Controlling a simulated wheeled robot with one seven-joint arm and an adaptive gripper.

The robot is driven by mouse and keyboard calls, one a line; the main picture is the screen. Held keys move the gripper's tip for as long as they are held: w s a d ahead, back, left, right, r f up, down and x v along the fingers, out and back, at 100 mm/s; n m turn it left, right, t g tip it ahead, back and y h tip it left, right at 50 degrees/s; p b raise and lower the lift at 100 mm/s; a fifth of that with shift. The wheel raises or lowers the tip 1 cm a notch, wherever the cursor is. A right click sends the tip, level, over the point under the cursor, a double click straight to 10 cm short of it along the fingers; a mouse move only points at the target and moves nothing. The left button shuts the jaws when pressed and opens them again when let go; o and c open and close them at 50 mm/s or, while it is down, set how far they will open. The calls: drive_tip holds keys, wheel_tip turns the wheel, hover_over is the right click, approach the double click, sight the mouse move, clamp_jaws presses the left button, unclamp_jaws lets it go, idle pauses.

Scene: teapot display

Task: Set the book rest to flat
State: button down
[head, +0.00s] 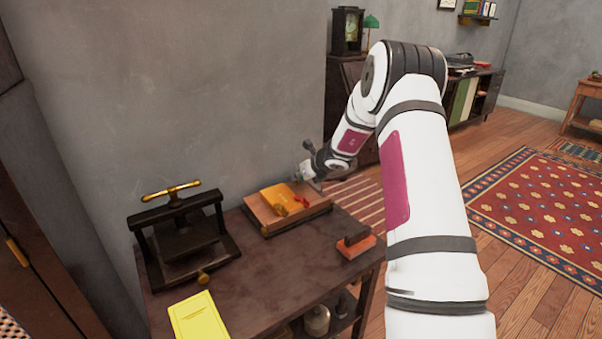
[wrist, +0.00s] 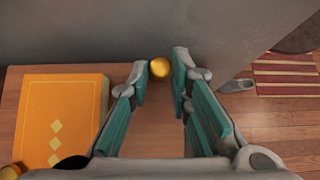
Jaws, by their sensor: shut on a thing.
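The book rest (head: 318,208) is a wooden board on the dark table, near its far right corner. An orange book (head: 275,194) lies on it; the book also shows at the left of the wrist view (wrist: 60,125). The board appears low, but I cannot tell its exact tilt. My gripper (head: 309,178) is at the rest's far right side. In the wrist view, its teal-padded fingers (wrist: 161,66) are closed on a round brass knob (wrist: 160,70) by the board's far edge. Whatever joins the knob to the rest is hidden.
A black press with a brass handle (head: 171,190) stands at the table's left. A yellow book (head: 199,318) lies in front. A dark block on an orange base (head: 357,249) sits at the right edge. The grey wall is close behind; the table's middle is clear.

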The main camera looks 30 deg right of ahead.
drive_tip(key=shift+w+f+b, duration=0.15)
drive_tip(key=shift+w+b, duration=0.3)
drive_tip(key=shift+w, duration=0.05)
drive_tip(key=shift+w+a, duration=0.1)
drive_tip(key=shift+a, duration=0.05)
drive_tip(key=c, duration=1.6)
unclamp_jaws()
drive_tip(key=shift+f, duration=0.1)
drive_tip(key=shift+c, duration=0.2)
drive_tip(key=shift+o, duration=0.9)
drive_tip(key=shift+f, duration=0.2)
drive_tip(key=v, duration=1.2)
